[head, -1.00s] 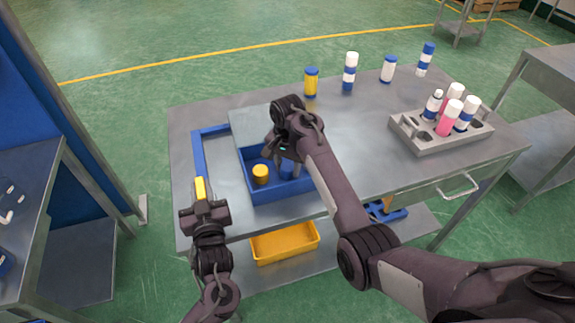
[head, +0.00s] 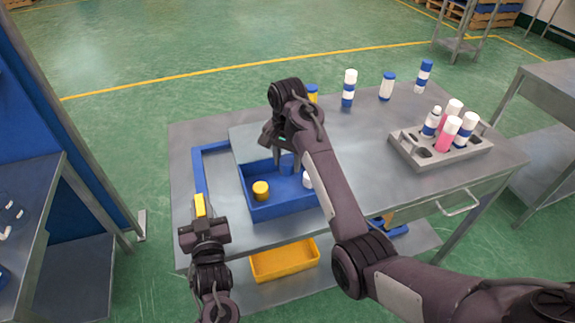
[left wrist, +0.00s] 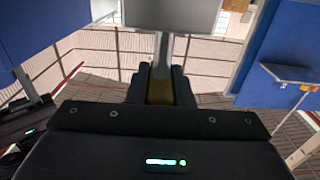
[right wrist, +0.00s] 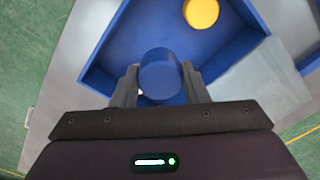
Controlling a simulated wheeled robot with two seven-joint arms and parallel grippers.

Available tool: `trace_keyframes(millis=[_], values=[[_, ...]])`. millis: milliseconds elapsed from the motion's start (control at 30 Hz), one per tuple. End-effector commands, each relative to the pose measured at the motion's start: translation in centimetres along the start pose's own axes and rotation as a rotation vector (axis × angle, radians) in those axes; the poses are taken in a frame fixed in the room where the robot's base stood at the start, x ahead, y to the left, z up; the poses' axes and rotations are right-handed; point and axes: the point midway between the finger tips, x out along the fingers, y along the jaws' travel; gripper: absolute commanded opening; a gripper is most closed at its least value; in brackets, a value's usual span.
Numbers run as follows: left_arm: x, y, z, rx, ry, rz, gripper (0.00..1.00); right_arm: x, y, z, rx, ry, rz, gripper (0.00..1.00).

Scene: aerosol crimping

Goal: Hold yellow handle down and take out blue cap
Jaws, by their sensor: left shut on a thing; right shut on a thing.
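The yellow handle (head: 199,203) is at the end of a blue bar (head: 197,165) at the table's left side. My left gripper (head: 201,217) is shut on it; in the left wrist view the handle (left wrist: 160,92) shows dark yellow between the fingers. The blue cap (right wrist: 160,73) is between the fingers of my right gripper (right wrist: 160,88), which is shut on it. In the head view the cap (head: 287,164) is over the blue bin (head: 287,211), partly hidden by the gripper. It looks raised off the bin floor, though the height is hard to tell.
A yellow cap (head: 261,190) and a white cap (head: 307,180) lie in the bin. Several bottles stand along the back edge, and a grey rack (head: 438,158) holds more at the right. A yellow bin (head: 284,261) sits on the lower shelf.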

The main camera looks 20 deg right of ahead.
Motion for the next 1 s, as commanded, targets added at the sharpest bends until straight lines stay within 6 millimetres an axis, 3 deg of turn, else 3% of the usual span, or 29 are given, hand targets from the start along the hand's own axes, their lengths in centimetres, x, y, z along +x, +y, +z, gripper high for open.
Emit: trace_keyframes(millis=[33,200,233,433,767,1000], values=[[-0.3,0.0,0.9,0.007,-0.019,0.003,0.00,0.0,0.0,0.0,0.000,0.000,0.000,0.28],[-0.3,0.0,0.9,0.007,-0.019,0.003,0.00,0.0,0.0,0.0,-0.001,0.000,0.000,0.28],[-0.3,0.0,0.9,0.007,-0.019,0.003,0.21,0.0,0.0,0.0,-0.001,0.000,0.000,0.28],[-0.2,0.0,0.6,0.004,-0.012,0.001,0.45,0.0,0.0,0.0,-0.001,0.000,0.000,0.28],[-0.6,0.0,0.3,0.001,-0.007,0.001,0.45,-0.1,0.0,0.0,0.000,0.000,0.000,0.28],[-4.6,0.0,0.5,-0.001,-0.011,0.001,0.45,-0.1,0.0,0.0,0.000,0.000,0.000,0.28]])
